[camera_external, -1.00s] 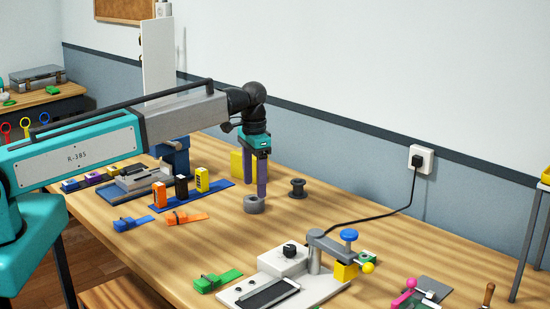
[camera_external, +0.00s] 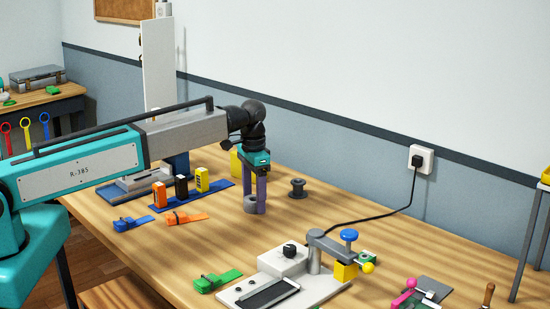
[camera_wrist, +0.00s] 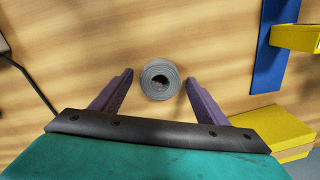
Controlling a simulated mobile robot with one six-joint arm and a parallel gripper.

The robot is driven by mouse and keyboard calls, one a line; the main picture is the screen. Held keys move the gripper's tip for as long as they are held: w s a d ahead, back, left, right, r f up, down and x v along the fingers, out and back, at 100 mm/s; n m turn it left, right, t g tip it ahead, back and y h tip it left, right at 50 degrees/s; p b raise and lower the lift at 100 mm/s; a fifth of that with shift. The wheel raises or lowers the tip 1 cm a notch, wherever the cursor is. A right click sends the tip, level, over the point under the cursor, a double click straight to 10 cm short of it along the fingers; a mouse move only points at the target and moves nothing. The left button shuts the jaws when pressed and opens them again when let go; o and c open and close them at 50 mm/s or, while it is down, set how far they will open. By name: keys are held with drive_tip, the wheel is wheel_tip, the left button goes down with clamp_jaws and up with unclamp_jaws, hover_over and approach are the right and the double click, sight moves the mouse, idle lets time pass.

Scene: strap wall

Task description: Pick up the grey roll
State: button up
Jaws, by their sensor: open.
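The grey roll (camera_external: 251,204) stands on the wooden table, partly hidden by my gripper's fingers in the external view. In the wrist view the grey roll (camera_wrist: 160,79) is seen from above, with a spiral end and a dark centre. My gripper (camera_external: 255,208) points down at the roll with its purple fingers low, near the table. In the wrist view my gripper (camera_wrist: 157,82) is open, with one finger on either side of the roll.
A dark spool (camera_external: 297,188) stands right of the roll. A yellow block (camera_wrist: 270,130) and a blue strip (camera_wrist: 272,60) lie right in the wrist view. A white fixture with a grey arm (camera_external: 315,255) stands in front. Orange (camera_external: 187,218) and green (camera_external: 217,281) straps lie nearby.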

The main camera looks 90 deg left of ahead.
sight(254, 199)
drive_tip(key=c, duration=1.2)
drive_tip(key=shift+o, duration=0.2)
drive_tip(key=shift+r, duration=0.1)
drive_tip(key=shift+r+b, duration=0.75)
drive_tip(key=shift+r, duration=0.85)
drive_tip(key=s+d+b, duration=0.1)
drive_tip(key=s+d, duration=0.2)
drive_tip(key=s, duration=0.1)
drive_tip(key=s+d+r+b, duration=0.1)
drive_tip(key=s+d, duration=0.2)
drive_tip(key=s, duration=0.1)
drive_tip(key=s+d+b, duration=0.1)
drive_tip(key=s+d, duration=0.2)
drive_tip(key=s, duration=0.2)
drive_tip(key=shift+d+r, duration=0.3)
drive_tip(key=shift+w, duration=0.1)
